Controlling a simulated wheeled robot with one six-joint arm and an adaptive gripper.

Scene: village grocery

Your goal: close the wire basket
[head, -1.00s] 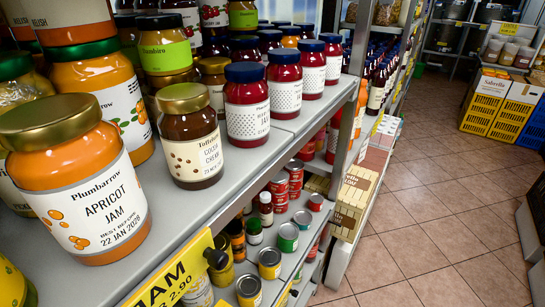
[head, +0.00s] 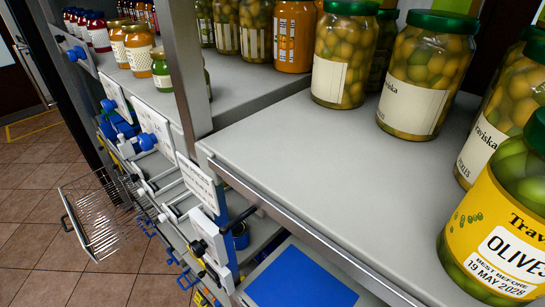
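The wire basket (head: 98,215) is in the left part of the head view, low beside the shelving. It is a shallow silver mesh basket that juts out from the shelf front over the tiled floor. I cannot make out my gripper in this view.
A grey shelf (head: 290,140) with olive and pickle jars (head: 430,75) fills the right. Signs with blue and black clips (head: 205,235) stick out along the shelf fronts. The tiled floor (head: 35,265) around the basket's outer side is clear.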

